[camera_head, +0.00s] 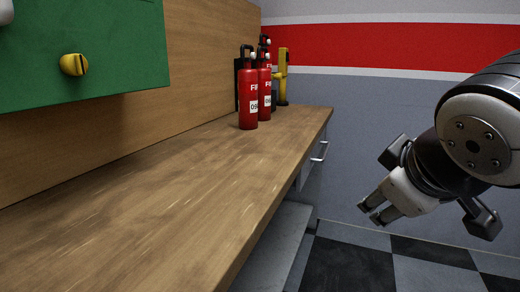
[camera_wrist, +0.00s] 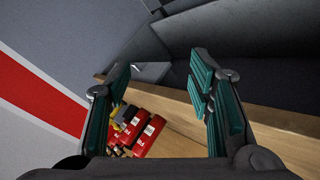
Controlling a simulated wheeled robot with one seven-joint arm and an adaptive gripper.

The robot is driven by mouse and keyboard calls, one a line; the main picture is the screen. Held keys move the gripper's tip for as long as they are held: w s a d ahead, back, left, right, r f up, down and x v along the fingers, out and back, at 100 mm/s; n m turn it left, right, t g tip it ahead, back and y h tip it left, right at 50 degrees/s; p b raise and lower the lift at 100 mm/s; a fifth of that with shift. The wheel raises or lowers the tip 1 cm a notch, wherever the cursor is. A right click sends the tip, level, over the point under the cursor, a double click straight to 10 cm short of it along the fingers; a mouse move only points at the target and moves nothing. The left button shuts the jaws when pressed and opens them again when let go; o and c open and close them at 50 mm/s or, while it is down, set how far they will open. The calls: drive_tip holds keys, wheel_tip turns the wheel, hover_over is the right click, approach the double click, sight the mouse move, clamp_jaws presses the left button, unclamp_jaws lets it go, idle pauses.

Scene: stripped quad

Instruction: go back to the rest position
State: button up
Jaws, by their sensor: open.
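My gripper (camera_head: 372,209) is on the right in the head view, off the bench's edge and over the checkered floor, apart from everything. In the wrist view my gripper (camera_wrist: 160,95) shows its two teal-padded fingers spread wide with nothing held between them. Beyond the fingers, the wooden bench top and the red extinguishers are seen at a distance.
A wooden bench (camera_head: 150,190) runs along the left. Red fire extinguishers (camera_head: 248,100) and a yellow tool (camera_head: 283,75) stand at its far end. A green cabinet (camera_head: 90,40) with a yellow knob (camera_head: 74,65) hangs upper left. The bench's near top is clear.

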drive_tip(key=s+f+m+g+y, duration=0.1)
drive_tip(key=s+f+m+g, duration=0.35)
drive_tip(key=s, duration=0.65)
drive_tip(key=s+f+m+g+y, duration=0.1)
drive_tip(key=s+f+m+g, duration=0.35)
drive_tip(key=s, duration=0.65)
wheel_tip(320, 180, up, 29)
drive_tip(key=n+t+p, duration=0.2)
drive_tip(key=t+p, duration=0.2)
drive_tip(key=p, duration=2.5)
drive_tip(key=shift+a, duration=0.1)
